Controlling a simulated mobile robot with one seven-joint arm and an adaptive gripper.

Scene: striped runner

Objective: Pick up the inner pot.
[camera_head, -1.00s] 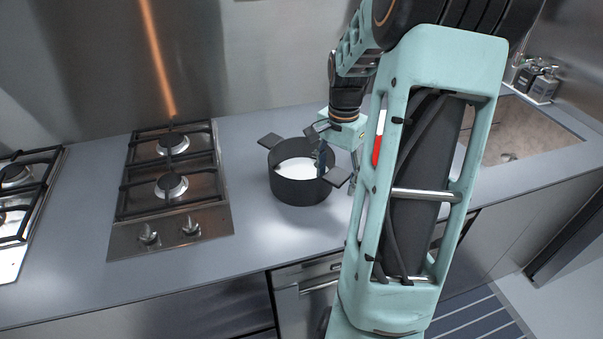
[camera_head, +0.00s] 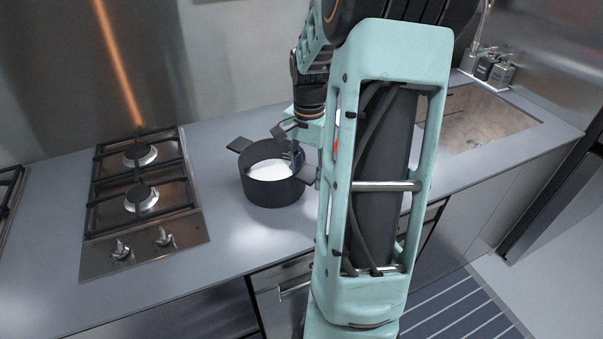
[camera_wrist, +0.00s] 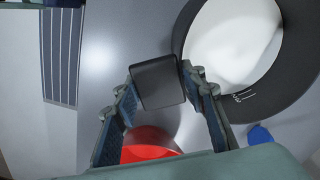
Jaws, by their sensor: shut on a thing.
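The pot (camera_head: 270,191) is dark grey with a white inside and flat dark side handles. It stands upright on the counter right of the stove in the head view; whether it is clear of the surface I cannot tell. My gripper (camera_head: 295,157) is at the pot's right side, partly hidden by my arm. In the wrist view my gripper (camera_wrist: 160,85) is shut on a dark handle (camera_wrist: 158,80), a finger at each side. The pot's dark rim and white inside (camera_wrist: 232,38) show at the upper right there.
The gas stove (camera_head: 145,200) is to the left. A sink (camera_head: 475,120) with bottles (camera_head: 497,70) behind it is at the right. Something red (camera_wrist: 148,143) shows below the handle in the wrist view. A striped runner (camera_head: 455,305) lies on the floor. The counter in front of the pot is clear.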

